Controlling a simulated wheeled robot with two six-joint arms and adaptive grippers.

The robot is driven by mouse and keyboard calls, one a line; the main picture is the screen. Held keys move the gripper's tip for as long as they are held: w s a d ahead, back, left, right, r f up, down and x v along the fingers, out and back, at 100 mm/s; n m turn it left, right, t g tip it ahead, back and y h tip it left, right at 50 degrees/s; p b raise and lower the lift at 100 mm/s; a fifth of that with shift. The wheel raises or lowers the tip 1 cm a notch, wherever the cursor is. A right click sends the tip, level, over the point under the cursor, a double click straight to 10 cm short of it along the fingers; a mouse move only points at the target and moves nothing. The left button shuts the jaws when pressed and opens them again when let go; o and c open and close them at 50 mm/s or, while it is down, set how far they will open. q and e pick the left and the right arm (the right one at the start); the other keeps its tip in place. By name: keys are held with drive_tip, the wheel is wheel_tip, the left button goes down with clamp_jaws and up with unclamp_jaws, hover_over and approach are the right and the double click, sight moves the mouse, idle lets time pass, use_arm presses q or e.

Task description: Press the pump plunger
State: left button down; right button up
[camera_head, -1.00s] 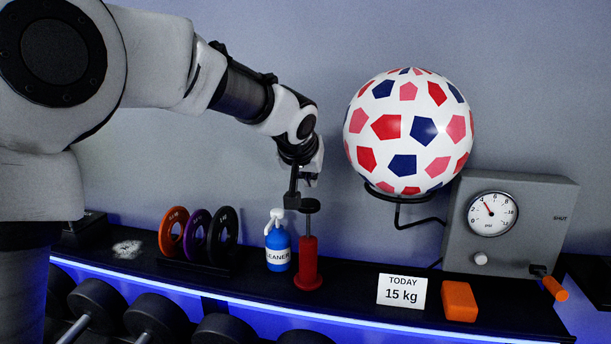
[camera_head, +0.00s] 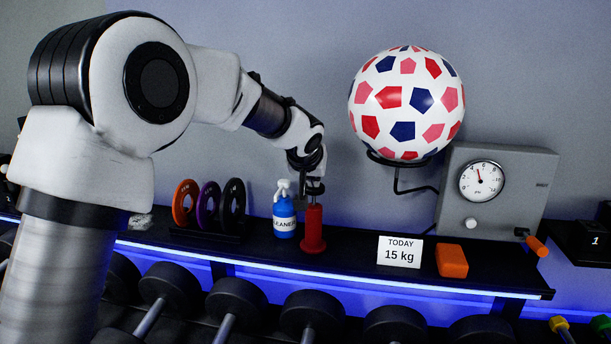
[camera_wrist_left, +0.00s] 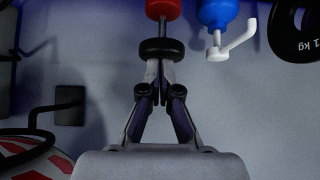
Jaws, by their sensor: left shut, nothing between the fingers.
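The red pump (camera_head: 313,232) stands upright on the shelf, with a black round plunger knob (camera_head: 314,188) on top and a short rod below it. My left gripper (camera_head: 311,178) comes down from above, shut and empty, with its tips at the knob. In the left wrist view, the closed fingers (camera_wrist_left: 160,72) meet the black plunger knob (camera_wrist_left: 160,50), and the red pump body (camera_wrist_left: 163,9) lies beyond. They look in contact. A gauge (camera_head: 482,181) on a grey box shows its needle pointing roughly up. My right gripper is not in view.
A blue cleaner bottle (camera_head: 284,218) stands close left of the pump, with weight plates (camera_head: 209,205) farther left. A patterned ball (camera_head: 406,103) rests on a wall bracket. A sign (camera_head: 400,252) and an orange block (camera_head: 452,261) are to the right. Dumbbells (camera_head: 236,300) lie below.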

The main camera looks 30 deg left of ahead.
use_arm(q)
drive_tip(key=shift+s+f+b, duration=0.35)
drive_tip(key=shift+s+f, duration=0.15)
drive_tip(key=shift+f, duration=0.15)
drive_tip(key=shift+w+f, duration=0.65)
drive_tip(key=shift+w, duration=0.35)
drive_tip(key=shift+s, duration=0.1)
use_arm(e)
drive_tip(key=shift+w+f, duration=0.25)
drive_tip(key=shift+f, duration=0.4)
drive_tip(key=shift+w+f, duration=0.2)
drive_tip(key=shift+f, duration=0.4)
use_arm(q)
wheel_tip(320, 180, up, 5)
drive_tip(key=p, duration=0.4)
drive_tip(key=b+v, duration=0.2)
drive_tip(key=v, duration=0.7)
drive_tip(key=shift+s+r, duration=0.2)
drive_tip(key=shift+s, duration=0.05)
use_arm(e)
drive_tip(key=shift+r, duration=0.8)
use_arm(q)
drive_tip(key=shift+w, duration=0.1)
